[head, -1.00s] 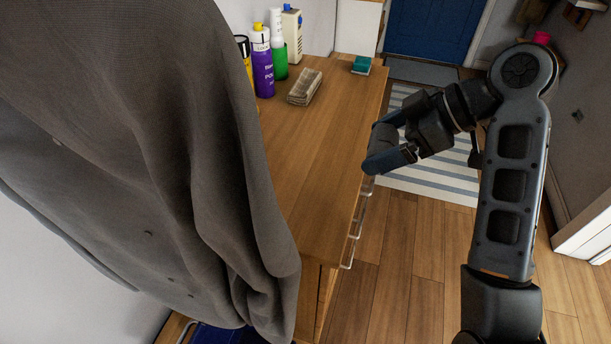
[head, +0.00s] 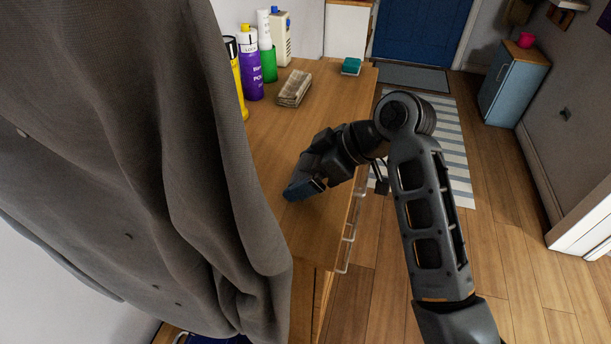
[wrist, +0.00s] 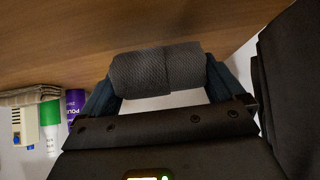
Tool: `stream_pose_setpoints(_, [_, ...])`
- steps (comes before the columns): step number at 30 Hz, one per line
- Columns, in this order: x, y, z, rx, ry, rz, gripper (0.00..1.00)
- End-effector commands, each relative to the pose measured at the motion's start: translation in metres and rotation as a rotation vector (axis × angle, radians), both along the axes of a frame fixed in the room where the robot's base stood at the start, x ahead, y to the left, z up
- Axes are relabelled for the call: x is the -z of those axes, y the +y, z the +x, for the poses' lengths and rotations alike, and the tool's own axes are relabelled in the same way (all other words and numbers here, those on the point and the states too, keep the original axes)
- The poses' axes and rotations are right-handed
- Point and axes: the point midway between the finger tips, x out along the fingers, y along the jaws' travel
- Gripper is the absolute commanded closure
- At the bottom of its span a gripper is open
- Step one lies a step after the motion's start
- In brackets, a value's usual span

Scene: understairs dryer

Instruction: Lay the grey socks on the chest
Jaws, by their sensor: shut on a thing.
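The grey socks (wrist: 157,68), a rolled, knitted bundle, sit between the two blue fingers of my gripper (wrist: 165,80) in the wrist view. My gripper is shut on them. The wooden chest (head: 330,118) runs along the wall in the head view, and its bare top fills the upper wrist view (wrist: 120,25). In the head view my gripper (head: 298,188) is over the right part of the chest top, towards the drawer side. The socks are hidden there. In the wrist view they appear close to the top; I cannot tell whether they touch.
A folded beige cloth (head: 294,88), a teal box (head: 351,66) and several bottles, one purple (head: 250,72), stand on the chest's far part. A large grey hanging cloth (head: 130,150) blocks the left. The chest top around my gripper is clear.

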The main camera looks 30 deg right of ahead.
Motion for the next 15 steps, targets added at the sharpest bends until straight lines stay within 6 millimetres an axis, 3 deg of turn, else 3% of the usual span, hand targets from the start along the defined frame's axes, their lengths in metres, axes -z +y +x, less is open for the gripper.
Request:
stream_pose_setpoints(3, [0.016, 0.0, -0.001, 0.0, 0.003, 0.001, 0.34])
stream_pose_setpoints(15, [0.021, 0.0, 0.0, 0.0, 0.0, 0.0, 0.34])
